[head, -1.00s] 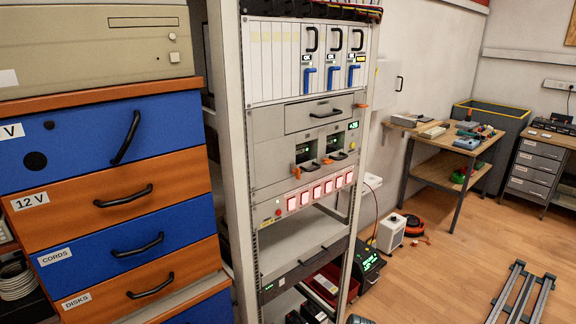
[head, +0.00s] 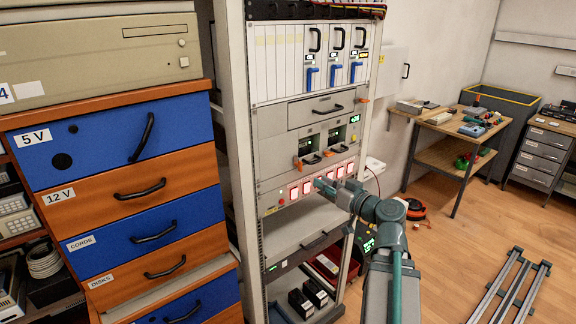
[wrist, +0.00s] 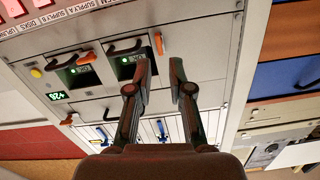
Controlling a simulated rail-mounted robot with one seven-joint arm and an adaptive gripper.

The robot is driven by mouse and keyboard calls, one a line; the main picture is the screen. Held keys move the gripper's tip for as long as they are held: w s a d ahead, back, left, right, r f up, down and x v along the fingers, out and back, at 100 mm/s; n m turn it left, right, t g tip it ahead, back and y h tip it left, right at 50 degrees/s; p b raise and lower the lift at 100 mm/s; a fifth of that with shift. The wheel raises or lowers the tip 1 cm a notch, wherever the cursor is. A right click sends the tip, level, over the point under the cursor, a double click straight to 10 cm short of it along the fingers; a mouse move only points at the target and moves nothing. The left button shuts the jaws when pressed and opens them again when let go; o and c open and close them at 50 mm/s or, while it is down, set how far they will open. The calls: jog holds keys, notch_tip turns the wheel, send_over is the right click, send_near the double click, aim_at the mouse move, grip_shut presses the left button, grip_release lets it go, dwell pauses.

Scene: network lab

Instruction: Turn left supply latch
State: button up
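The left supply (head: 309,147) is a grey module with a dark bay and black handle in the rack. Its orange latch (head: 298,163) sits at its lower left. In the upside-down wrist view this latch (wrist: 158,43) stands about upright, to the right of the left supply's green display (wrist: 125,69). The right supply (head: 338,136) has its own orange latch (wrist: 85,57). My gripper (head: 322,184) is in front of the rack by the red-lit squares. In the wrist view my gripper (wrist: 161,68) is open and empty, its fingertips apart from the latch.
A row of red-lit squares (head: 293,192) lies below the supplies. Modules with blue levers (head: 335,73) are above. A drawer cabinet (head: 130,187) stands left of the rack. The wooden floor to the right is mostly clear, with a metal rail frame (head: 512,285) on it.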

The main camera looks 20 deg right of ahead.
aim_at(301, 166)
jog(key=shift+n+t, duration=0.3)
jog(key=shift+n, duration=0.6)
jog(key=shift+r+p+x, duration=0.15)
jog(key=shift+p+x, duration=0.6)
jog(key=shift+x, duration=1.1)
jog(key=shift+r+p+x, duration=0.2)
jog(key=shift+p+x, duration=0.6)
jog(key=shift+x, duration=1)
jog(key=shift+r+p+x, duration=0.15)
jog(key=shift+p+x, duration=0.6)
jog(key=shift+x, duration=1.1)
jog(key=shift+d, duration=0.15)
grip_shut()
